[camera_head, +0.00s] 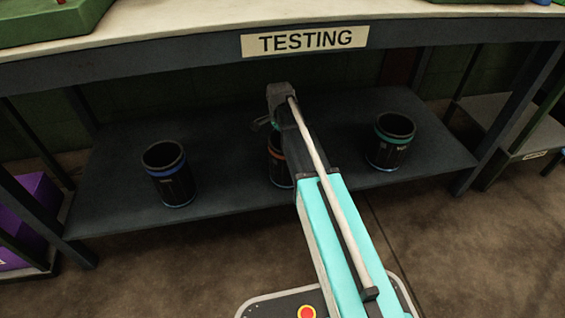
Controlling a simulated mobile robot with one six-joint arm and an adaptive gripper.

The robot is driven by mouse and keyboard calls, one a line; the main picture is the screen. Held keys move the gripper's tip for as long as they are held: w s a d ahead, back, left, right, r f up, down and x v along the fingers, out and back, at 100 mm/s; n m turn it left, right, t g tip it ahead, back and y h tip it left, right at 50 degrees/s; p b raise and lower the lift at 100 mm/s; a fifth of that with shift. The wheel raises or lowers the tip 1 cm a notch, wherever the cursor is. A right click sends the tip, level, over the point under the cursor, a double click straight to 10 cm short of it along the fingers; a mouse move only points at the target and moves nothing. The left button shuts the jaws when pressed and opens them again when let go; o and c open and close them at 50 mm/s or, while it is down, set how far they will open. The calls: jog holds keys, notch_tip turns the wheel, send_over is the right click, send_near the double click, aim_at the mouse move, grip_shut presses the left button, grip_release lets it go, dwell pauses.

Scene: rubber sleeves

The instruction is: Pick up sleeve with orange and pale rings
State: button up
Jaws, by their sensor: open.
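The sleeve with orange and pale rings (276,167) stands on the dark lower shelf (235,199) under the bench. My arm hides its right side, and only its left part shows, with an orange band near the top. My gripper (262,124) is at the far end of my arm, at or above the top of this sleeve. It is open and small in the picture. The arm's end blocks most of the view, so I cannot tell whether the fingers touch the sleeve.
A black sleeve with blue bands (170,178) stands to the left on the shelf. One with a green band (390,143) stands to the right. The bench top with the TESTING sign (305,40) overhangs the shelf. A purple crate (38,205) is at the far left.

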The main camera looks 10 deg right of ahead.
dwell(0.5)
grip_shut()
